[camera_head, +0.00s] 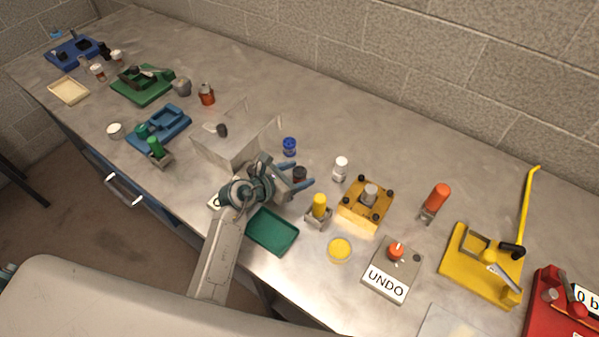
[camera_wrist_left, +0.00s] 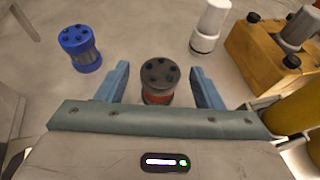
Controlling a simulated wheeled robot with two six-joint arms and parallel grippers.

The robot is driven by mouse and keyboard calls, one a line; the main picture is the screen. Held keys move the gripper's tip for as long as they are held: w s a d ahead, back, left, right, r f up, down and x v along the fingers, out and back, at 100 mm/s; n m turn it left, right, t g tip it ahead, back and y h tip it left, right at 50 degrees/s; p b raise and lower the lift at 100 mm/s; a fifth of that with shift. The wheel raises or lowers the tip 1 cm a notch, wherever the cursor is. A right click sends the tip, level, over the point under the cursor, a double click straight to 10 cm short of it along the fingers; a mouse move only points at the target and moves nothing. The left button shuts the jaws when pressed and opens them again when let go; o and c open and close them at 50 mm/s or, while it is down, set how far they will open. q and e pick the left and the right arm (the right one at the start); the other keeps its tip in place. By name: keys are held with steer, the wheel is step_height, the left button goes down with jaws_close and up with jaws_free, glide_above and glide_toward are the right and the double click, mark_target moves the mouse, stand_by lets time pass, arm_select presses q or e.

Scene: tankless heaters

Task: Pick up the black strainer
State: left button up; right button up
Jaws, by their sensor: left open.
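The black strainer (camera_wrist_left: 160,80) is a short cylinder with a dark, holed top and a reddish band below. It stands upright on the bench and also shows in the head view (camera_head: 299,175), partly hidden by the fingers. My left gripper (camera_head: 297,179) is open and low over the bench. In the left wrist view its two blue fingers (camera_wrist_left: 159,72) lie on either side of the strainer, with gaps showing on both sides. The strainer's lower part is hidden by the gripper body. My right gripper is not in view.
A blue strainer (camera_head: 289,147) and a white-capped bottle (camera_head: 340,168) stand close by. A yellow block fixture (camera_head: 350,215), a yellow-topped holder (camera_head: 319,207) and a green tray (camera_head: 273,232) are near. A clear-walled box (camera_head: 222,153) stands to the left. The bench behind is clear.

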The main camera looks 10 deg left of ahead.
arm_select(q)
steer(key=shift+x, duration=1.35)
steer(key=c, duration=1.1)
